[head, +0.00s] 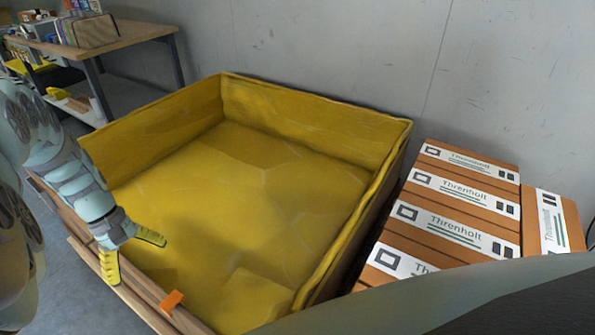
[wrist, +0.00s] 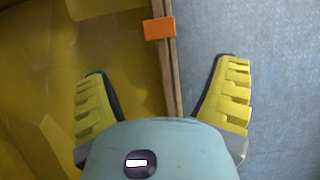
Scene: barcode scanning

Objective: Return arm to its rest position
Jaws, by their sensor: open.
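My gripper (head: 137,252) is at the left of the head view, over the near left edge of a large yellow-lined bin (head: 215,190). In the wrist view my gripper (wrist: 163,95) is open too, with the bin's wooden edge (wrist: 170,68) running between the fingers. The bin is empty in the part that shows. My arm reaches in from the left side of the head view.
An orange tag (head: 171,301) sits on the bin's near edge; it also shows in the wrist view (wrist: 159,28). Stacked Threnholt boxes (head: 455,200) stand right of the bin. A table (head: 125,38) with boxes is at the back left. Grey floor (wrist: 275,80) lies beyond the edge.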

